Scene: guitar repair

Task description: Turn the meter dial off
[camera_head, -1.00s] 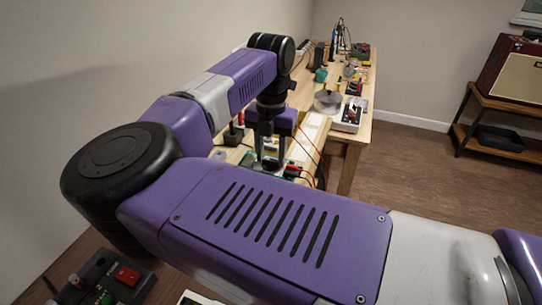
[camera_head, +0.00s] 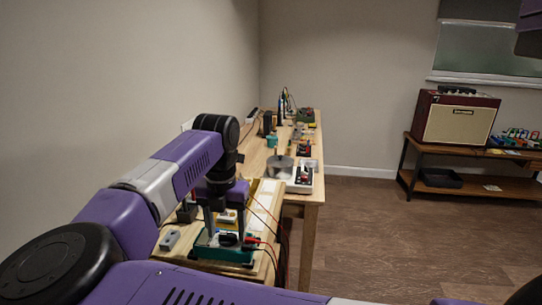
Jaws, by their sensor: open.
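The meter (camera_head: 212,251) is a green-cased device on the near part of the workbench, with red and black leads at its right side. A dark round shape on its top, which looks like the dial (camera_head: 229,239), shows between my fingers; its setting is too small to read. My gripper (camera_head: 225,233) is open and points down over the meter, with one finger on each side of the dial. I cannot tell whether the fingers touch it.
The wooden workbench (camera_head: 305,203) runs along the left wall. A round grey tin (camera_head: 279,168) and a white device (camera_head: 301,181) stand beyond the meter. A small grey box (camera_head: 170,240) lies left of it. An amplifier (camera_head: 456,119) stands on a shelf at right; the floor between is clear.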

